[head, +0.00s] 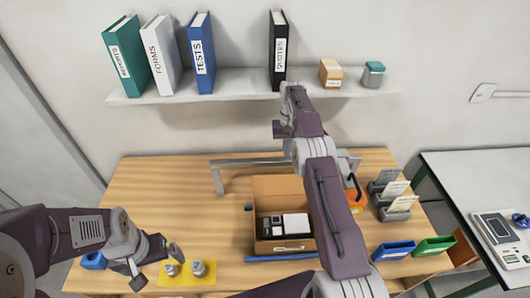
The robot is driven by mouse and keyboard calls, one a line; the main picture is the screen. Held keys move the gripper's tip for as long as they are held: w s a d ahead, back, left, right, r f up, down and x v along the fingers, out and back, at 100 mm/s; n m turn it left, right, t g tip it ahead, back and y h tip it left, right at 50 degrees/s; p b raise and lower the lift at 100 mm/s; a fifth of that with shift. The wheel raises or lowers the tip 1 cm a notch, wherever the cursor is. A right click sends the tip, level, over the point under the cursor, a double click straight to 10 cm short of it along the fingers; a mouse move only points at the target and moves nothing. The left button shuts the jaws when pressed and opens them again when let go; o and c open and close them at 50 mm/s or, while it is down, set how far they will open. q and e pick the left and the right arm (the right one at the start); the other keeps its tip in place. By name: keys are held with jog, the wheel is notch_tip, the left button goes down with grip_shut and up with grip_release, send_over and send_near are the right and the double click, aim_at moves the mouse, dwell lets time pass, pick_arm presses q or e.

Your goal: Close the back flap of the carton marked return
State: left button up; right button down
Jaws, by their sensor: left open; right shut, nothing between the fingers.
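An open brown carton (257,228) stands on the wooden table near the middle. It holds a black item and white boxes. A pale label shows low on its front; I cannot read it. A brown panel (277,187) rises at its back; I cannot tell how much of it is the back flap. My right arm crosses the carton's right side and hides part of it. My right gripper (278,130) is shut and empty, high above and behind the carton, in front of the shelf. My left gripper (156,266) is open and empty at the table's front left, left of the carton.
Metal weights stand on a yellow mat (187,281) beside my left gripper. A grey metal frame (235,162) stands behind the carton. Blue (393,250) and green (433,246) trays and card holders (397,205) are at the right. A shelf (235,86) with binders hangs above. The table's left rear is clear.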

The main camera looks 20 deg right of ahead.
send_over(284, 183)
jog(key=w+d, duration=0.2)
jog(key=w, duration=0.1)
notch_tip(284, 183, down, 9)
pick_arm(q)
jog(key=shift+s+r, duration=0.4)
jog(key=shift+r, duration=0.15)
pick_arm(e)
jog(key=shift+s+a+f, duration=0.1)
jog(key=shift+a+f, duration=0.1)
pick_arm(q)
jog(key=shift+w+f, duration=0.1)
jog(key=shift+w, duration=0.1)
pick_arm(e)
jog(key=shift+w+f, duration=0.1)
jog(key=shift+w, duration=0.1)
pick_arm(q)
jog(key=shift+s, duration=0.1)
